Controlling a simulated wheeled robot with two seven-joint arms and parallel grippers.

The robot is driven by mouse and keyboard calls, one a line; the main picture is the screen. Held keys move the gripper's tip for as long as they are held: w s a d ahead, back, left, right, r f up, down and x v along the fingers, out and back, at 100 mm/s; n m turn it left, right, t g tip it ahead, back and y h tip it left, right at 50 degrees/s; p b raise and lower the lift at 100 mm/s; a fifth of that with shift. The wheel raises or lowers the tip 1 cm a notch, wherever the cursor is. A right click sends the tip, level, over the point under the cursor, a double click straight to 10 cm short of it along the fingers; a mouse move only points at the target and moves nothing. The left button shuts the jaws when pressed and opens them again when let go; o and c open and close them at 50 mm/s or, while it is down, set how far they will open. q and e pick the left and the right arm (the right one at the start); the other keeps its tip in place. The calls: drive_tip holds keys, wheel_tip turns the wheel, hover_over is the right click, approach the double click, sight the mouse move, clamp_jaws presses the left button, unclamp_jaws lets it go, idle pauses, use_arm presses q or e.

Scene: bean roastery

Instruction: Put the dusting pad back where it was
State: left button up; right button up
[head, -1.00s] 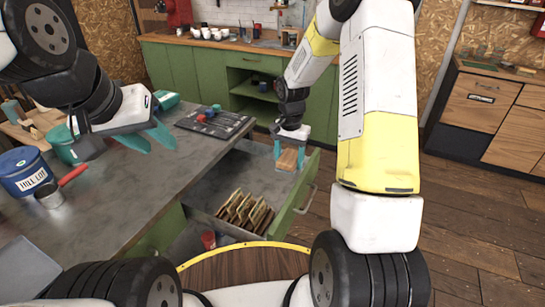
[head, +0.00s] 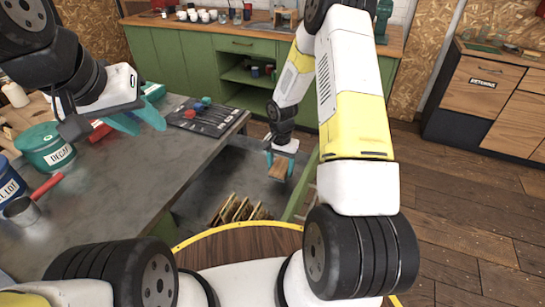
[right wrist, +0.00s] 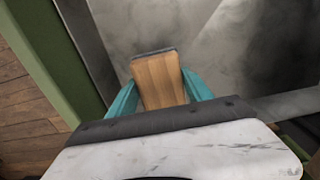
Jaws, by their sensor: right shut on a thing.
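The dusting pad (head: 279,169) is a small block with a wooden back. My right gripper (head: 281,163) is shut on it. In the right wrist view the wooden pad (right wrist: 159,82) sits between the teal fingers, with a dark edge at its far end. The gripper is above the open green drawer (head: 302,186), whose grey floor shows below. I cannot tell whether the pad touches the drawer floor. My left gripper (head: 140,120) hangs over the grey counter with its teal fingers apart and nothing between them.
Several brown packets (head: 238,209) stand in the drawer's near part. On the counter (head: 150,175) are a green DECAF tin (head: 45,148), a blue tin (head: 8,187), a red-handled scoop (head: 32,205) and a dark tray (head: 208,118). The drawer's middle is bare.

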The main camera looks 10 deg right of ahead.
drive_tip(key=shift+f, duration=2.05)
drive_tip(key=o, duration=1.2)
drive_tip(key=shift+f, duration=0.1)
